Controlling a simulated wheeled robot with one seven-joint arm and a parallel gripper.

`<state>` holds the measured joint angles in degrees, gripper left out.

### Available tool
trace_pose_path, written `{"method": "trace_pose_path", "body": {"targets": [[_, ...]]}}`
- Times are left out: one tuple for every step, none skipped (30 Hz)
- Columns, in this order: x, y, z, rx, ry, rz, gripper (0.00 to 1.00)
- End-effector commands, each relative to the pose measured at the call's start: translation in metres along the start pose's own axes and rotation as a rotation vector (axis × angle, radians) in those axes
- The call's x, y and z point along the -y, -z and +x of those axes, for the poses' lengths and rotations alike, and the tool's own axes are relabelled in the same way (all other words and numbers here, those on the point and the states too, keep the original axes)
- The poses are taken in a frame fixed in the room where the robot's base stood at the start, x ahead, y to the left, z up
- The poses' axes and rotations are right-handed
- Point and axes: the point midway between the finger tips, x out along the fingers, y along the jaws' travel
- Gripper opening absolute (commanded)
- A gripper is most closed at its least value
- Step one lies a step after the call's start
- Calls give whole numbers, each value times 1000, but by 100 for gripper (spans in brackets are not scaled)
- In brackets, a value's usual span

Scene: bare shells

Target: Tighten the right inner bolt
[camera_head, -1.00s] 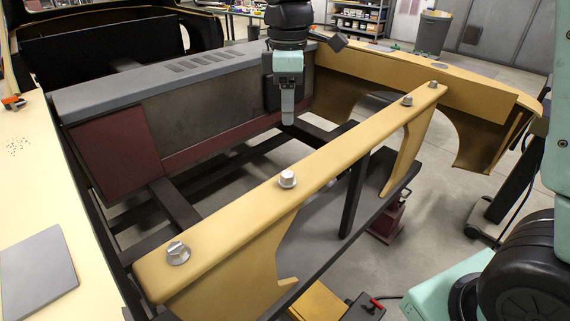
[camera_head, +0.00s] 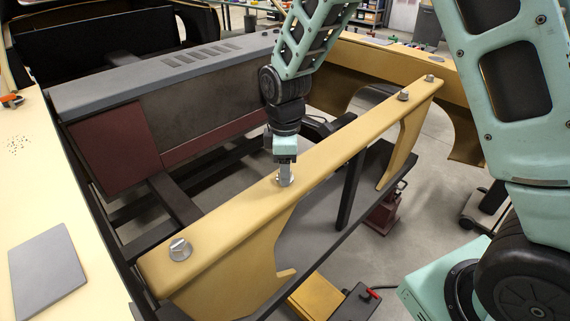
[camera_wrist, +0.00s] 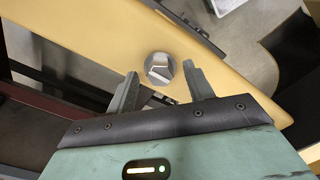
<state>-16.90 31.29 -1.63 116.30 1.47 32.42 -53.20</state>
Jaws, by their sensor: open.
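Several silver bolts stand in a row along the tan crossbar (camera_head: 345,135). Two are inner ones: the second from the left (camera_head: 285,181) and the third from the left (camera_head: 403,95). My gripper (camera_head: 285,167) points down over the second bolt from the left, with its fingertips close to the bolt and partly hiding it. In the wrist view the fingers are open, and this bolt's head (camera_wrist: 160,68) lies between and slightly beyond the tips. Contact cannot be told. The third bolt stands clear, away from my gripper.
An outer bolt stands at each end of the crossbar, at the left (camera_head: 180,249) and the far right (camera_head: 430,78). A grey panel (camera_head: 150,75) runs behind. A red jack (camera_head: 385,212) and a yellow pedal box (camera_head: 318,297) are on the floor below.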

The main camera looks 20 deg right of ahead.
Motion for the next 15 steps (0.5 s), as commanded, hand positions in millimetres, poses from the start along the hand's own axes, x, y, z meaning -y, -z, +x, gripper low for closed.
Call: {"method": "trace_pose_path", "body": {"targets": [[0,0,1,0,0,0,52],[0,0,1,0,0,0,52],[0,0,2,0,0,0,52],[0,0,2,0,-1,0,52],[0,0,2,0,0,0,52],[0,0,2,0,0,0,52],[0,0,2,0,0,0,52],[0,0,2,0,0,0,52],[0,0,2,0,0,0,44],[0,0,1,0,0,0,35],[0,0,1,0,0,0,27],[0,0,1,0,0,0,16],[0,0,1,0,0,0,8],[0,0,1,0,0,0,7],[0,0,1,0,0,0,7]]}}
